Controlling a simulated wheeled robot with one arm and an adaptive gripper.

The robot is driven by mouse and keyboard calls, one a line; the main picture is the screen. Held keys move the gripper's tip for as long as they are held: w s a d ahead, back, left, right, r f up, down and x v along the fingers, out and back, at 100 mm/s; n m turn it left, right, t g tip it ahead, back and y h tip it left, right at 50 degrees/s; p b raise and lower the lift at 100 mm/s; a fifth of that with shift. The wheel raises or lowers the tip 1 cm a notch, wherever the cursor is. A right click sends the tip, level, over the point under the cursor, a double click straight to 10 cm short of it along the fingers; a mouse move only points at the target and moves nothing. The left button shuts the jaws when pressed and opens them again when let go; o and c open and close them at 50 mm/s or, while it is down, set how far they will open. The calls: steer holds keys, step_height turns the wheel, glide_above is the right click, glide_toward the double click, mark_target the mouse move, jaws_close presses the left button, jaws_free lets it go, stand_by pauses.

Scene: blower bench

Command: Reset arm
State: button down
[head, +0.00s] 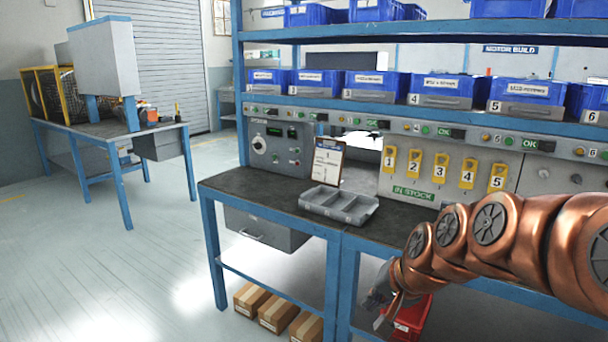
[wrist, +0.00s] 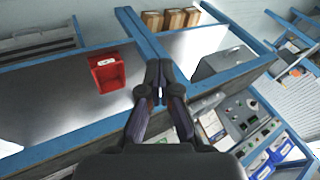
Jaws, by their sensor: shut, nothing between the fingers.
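My copper-coloured arm enters the head view from the right and reaches down in front of the bench. My gripper (head: 383,318) hangs below the bench top's front edge, close to a red bin (head: 412,318). In the wrist view my gripper (wrist: 158,64) shows dark fingers with their tips together. It is shut with nothing held. The red bin also shows in the wrist view (wrist: 106,72), to the left of the fingers and apart from them.
The blue-framed bench (head: 335,233) carries a grey divided tray (head: 339,205), a control box (head: 278,147) and yellow numbered tags (head: 414,165). Cardboard boxes (head: 277,312) sit low beneath it. Blue bins (head: 378,86) line the shelf. Floor at the left (head: 90,270) is clear.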

steer(key=s+d+f+n+g+h, duration=0.1)
steer(key=s+d+f+n+g, duration=0.15)
steer(key=s, duration=0.75)
steer(key=s+d+f+n+g+h, duration=0.1)
steer(key=s+f+g, duration=0.2)
steer(key=s, duration=0.6)
steer(key=s+d+f+n+g+h, duration=0.1)
steer(key=s+f+n+g, duration=0.15)
steer(key=s, duration=0.75)
steer(key=s+p+v, duration=0.2)
steer(key=p+v, duration=0.9)
steer(key=s+r+p+v, duration=0.1)
steer(key=s+p+v, duration=0.1)
steer(key=p+v, duration=0.9)
steer(key=shift+s+a+r+m+t, duration=0.3)
steer(key=shift+s+r+m, duration=0.15)
steer(key=shift+s, duration=0.2)
steer(key=shift+d, duration=0.15)
